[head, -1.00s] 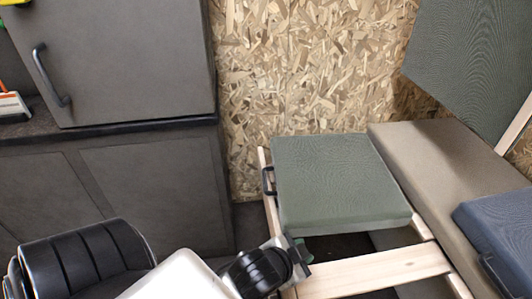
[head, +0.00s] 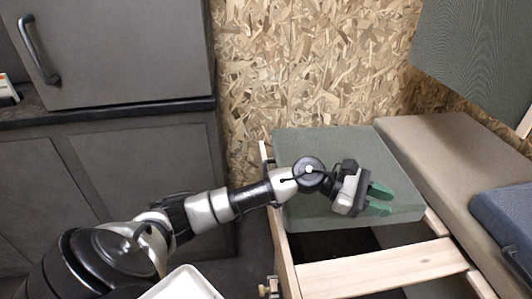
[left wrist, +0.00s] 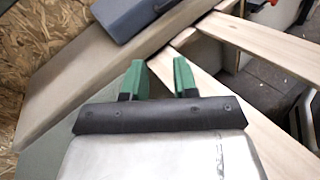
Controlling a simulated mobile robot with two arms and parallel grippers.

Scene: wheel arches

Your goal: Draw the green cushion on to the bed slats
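The green cushion (head: 300,150) lies flat at the far end of the wooden bed frame, against the chipboard wall. The pale bed slats (head: 375,268) show in front of it, with a dark gap between. My left gripper (head: 382,200) is over the right part of the cushion, its green fingers apart and empty. In the left wrist view the open fingers (left wrist: 158,80) point towards a slat and the beige cushion; a strip of the green cushion (left wrist: 50,152) shows at lower left. Whether the fingers touch the cushion I cannot tell. My right gripper is not in view.
Dark grey cabinets (head: 115,55) stand at the left. A dark green panel (head: 480,50) hangs at upper right. The chipboard wall (head: 310,65) closes the back.

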